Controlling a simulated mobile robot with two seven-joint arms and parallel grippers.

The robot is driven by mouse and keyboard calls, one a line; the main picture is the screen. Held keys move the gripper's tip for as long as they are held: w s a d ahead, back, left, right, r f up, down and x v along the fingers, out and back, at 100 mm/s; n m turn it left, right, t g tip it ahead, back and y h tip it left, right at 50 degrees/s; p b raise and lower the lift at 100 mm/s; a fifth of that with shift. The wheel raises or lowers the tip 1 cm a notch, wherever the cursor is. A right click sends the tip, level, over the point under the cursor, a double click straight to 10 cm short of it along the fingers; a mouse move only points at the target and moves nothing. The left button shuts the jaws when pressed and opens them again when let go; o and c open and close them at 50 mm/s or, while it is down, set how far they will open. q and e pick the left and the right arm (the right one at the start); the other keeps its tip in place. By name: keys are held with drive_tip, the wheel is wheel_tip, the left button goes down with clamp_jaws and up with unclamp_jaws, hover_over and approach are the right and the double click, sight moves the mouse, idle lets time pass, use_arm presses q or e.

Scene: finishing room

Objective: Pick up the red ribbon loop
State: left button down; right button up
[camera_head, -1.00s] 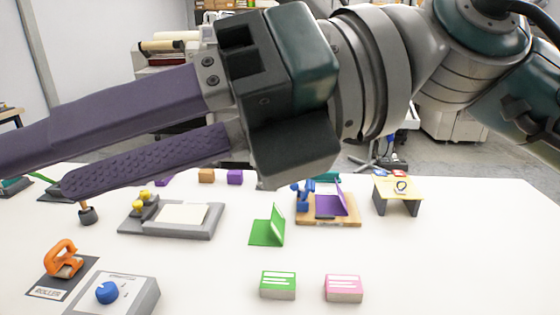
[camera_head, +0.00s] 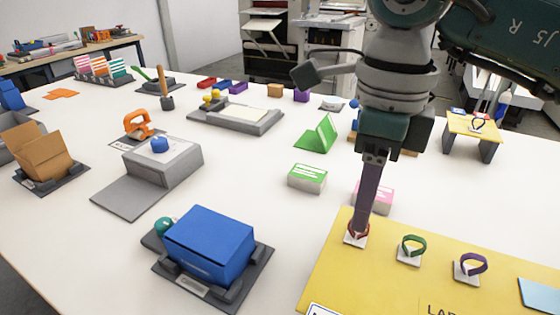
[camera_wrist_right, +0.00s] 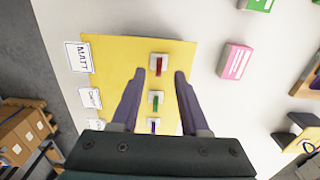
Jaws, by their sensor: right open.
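The red ribbon loop (camera_head: 358,230) stands on a small white pad at the left end of the yellow mat (camera_head: 335,262). It also shows in the right wrist view (camera_wrist_right: 159,66), in line with the gap between my fingers and a little past their tips. My right gripper (camera_wrist_right: 160,74) is open and empty. In the head view its fingers (camera_head: 363,222) point down at the red loop and hide part of it. I cannot tell whether they touch it. My left gripper does not show.
A green loop (camera_head: 411,247) and a purple loop (camera_head: 470,266) stand on pads to the right of the red one. A pink block (camera_head: 378,199) and a green block (camera_head: 307,178) sit behind. A blue box (camera_head: 210,243) stands to the left.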

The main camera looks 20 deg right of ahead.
wheel_tip(320, 180, down, 4)
drive_tip(key=shift+a+r, duration=0.1)
clamp_jaws()
idle(0.4)
